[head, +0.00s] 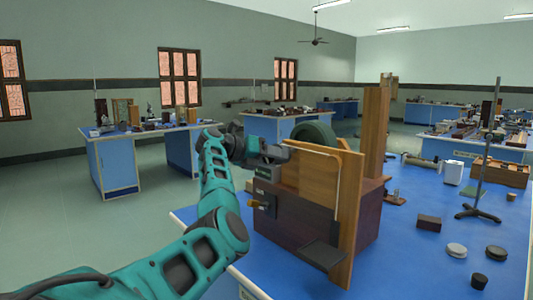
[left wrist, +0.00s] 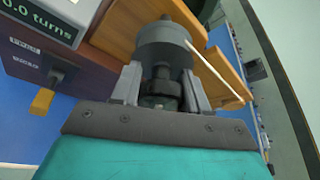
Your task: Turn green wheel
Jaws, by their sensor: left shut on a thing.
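The dark green wheel (head: 316,133) stands at the top of a brown wooden apparatus (head: 345,225) on the blue bench. My left gripper (head: 272,153) reaches the apparatus from the left, beside the wheel. In the left wrist view, my left gripper (left wrist: 160,92) is shut on a dark round piece in front of a greyish disc (left wrist: 165,42), which looks like part of the wheel. Its grip on the far side is hidden. A small display (left wrist: 50,22) reads "0.0 turns"; it also shows in the head view (head: 266,172). My right gripper is not in view.
A tall wooden post (head: 374,120) rises behind. A dark box (head: 429,223), round weights and a stand (head: 480,212) are right on the bench.

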